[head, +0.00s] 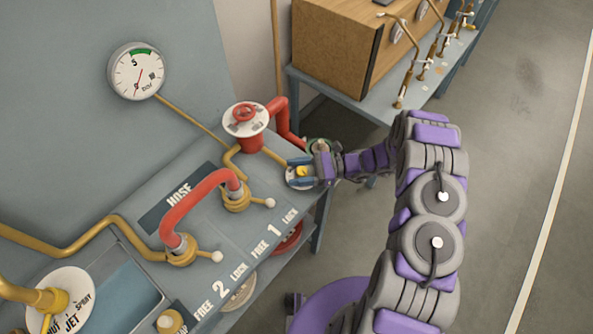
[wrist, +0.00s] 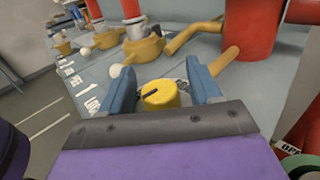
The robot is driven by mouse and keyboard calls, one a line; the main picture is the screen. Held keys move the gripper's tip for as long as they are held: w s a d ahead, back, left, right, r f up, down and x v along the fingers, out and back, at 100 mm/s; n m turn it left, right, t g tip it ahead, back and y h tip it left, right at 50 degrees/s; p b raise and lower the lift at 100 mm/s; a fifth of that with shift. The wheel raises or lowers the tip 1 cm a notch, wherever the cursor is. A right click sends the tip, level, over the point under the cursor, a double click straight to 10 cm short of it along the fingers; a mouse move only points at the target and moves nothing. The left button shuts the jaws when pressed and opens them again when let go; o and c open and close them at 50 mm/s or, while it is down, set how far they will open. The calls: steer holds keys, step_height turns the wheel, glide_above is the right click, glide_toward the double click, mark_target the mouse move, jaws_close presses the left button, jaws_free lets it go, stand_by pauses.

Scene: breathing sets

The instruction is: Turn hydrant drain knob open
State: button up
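A small yellow knob (head: 302,171) with a dark pointer line sits on a pale round plate (head: 292,184) at the right edge of the grey bench, near the red hydrant (head: 250,138). In the wrist view the knob (wrist: 160,96) lies between the two blue fingers of my gripper (wrist: 160,78). My gripper (head: 297,172) is open, with one finger on each side of the knob. I see a gap beside the knob in the wrist view, though contact lower down is hidden. The plate's markings are mostly hidden by my gripper.
A red hose (head: 197,190) arches between two brass valves left of my gripper. A brass pipe (wrist: 228,60) rises close to the right finger in the wrist view. A gauge (head: 137,71) hangs on the wall. Open floor (head: 500,150) lies right.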

steer(key=shift+c, duration=1.4)
steer(key=shift+a, duration=0.3)
steer(key=c, duration=0.6)
steer(key=shift+c, duration=0.2)
steer(key=shift+n+g+p, duration=0.35)
steer(key=shift+n+g, duration=0.15)
steer(key=shift+g, duration=0.1)
steer(key=shift+s+n+g+h, duration=0.15)
steer(key=shift+n+g+h, duration=0.15)
steer(key=shift+g, duration=0.3)
steer(key=o, duration=1)
steer(key=shift+d, duration=0.1)
steer(key=shift+c, duration=0.2)
